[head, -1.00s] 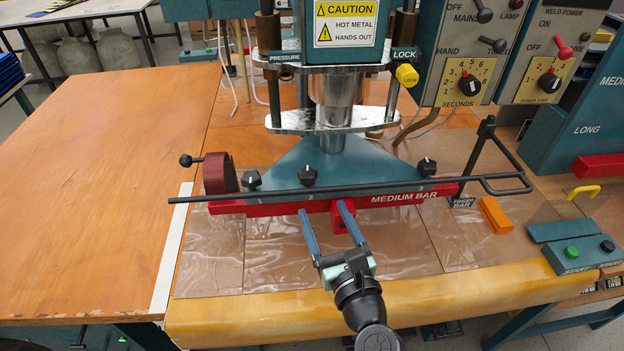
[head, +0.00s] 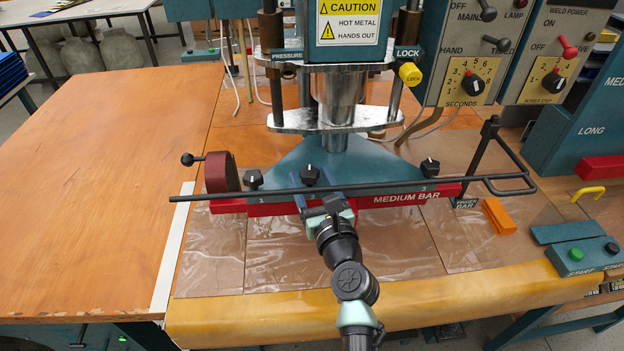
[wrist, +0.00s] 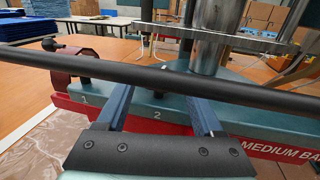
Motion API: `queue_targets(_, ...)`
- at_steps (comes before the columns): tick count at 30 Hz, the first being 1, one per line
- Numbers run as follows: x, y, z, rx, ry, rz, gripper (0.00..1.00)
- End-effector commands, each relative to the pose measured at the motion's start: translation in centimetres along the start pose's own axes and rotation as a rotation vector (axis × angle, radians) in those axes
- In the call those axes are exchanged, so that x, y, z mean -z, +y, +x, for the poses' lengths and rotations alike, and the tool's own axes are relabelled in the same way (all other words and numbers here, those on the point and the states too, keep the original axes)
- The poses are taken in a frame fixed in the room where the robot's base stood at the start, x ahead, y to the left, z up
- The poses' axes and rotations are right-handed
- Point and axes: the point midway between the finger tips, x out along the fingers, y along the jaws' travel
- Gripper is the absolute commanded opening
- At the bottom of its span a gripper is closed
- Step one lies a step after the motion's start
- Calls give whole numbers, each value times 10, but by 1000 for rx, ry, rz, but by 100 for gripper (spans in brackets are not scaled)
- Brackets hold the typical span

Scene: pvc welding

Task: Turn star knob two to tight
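Star knob two (head: 309,174) is a black knob with a white mark, in the middle of the teal plate above the red medium bar (head: 400,200). My gripper (head: 310,177) is open, its two blue fingers reaching under the long black rod (head: 380,188) with the tips on either side of knob two. I cannot tell whether they touch it. In the wrist view, the fingers are apart around the "2" label, and the rod covers most of knob two.
Star knob one (head: 253,179) and star knob three (head: 429,167) sit left and right on the same plate. A dark red disc (head: 221,172) with a black ball handle stands at the bar's left end. The wooden table (head: 100,180) at left is clear.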

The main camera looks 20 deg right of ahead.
Motion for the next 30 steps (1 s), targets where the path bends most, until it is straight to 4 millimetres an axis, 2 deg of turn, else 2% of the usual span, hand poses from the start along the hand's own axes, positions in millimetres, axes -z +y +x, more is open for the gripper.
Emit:
queue_targets(1,0,0,0,0,0,0,57)
queue_targets(9,0,0,0,0,0,0,8)
queue_targets(11,0,0,0,0,0,0,0)
queue_targets(30,-3,3,0,83,3,1,0)
